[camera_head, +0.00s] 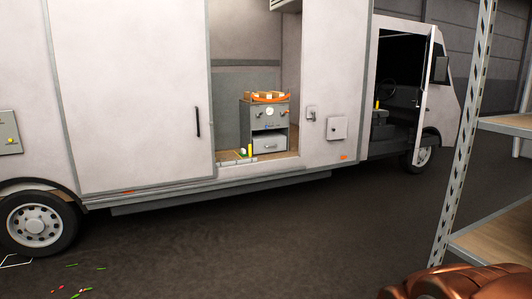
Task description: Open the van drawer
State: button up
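A white van (130,100) stands side-on across the view with its side doorway open. Inside the doorway is a small grey cabinet (245,125). Low in the cabinet is a light grey drawer (269,143) with a small dark handle on its front. A dark gap shows above the drawer; I cannot tell whether it is fully shut. The upper front of the cabinet carries a round white dial and small knobs. An orange-brown tray or basket (268,98) sits on top. My gripper is not in view, and the cabinet is well away from me.
A metal shelf post (465,135) with wooden shelves (495,240) stands close at right. A shiny brown object (465,284) is at the bottom right. The van's cab door (426,70) is open. Dark floor (270,235) before the van is mostly clear, with small bits at lower left.

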aim_at(264, 145)
jog(key=u, duration=0.1)
jog(key=i, duration=7)
jog(key=u, duration=0.1)
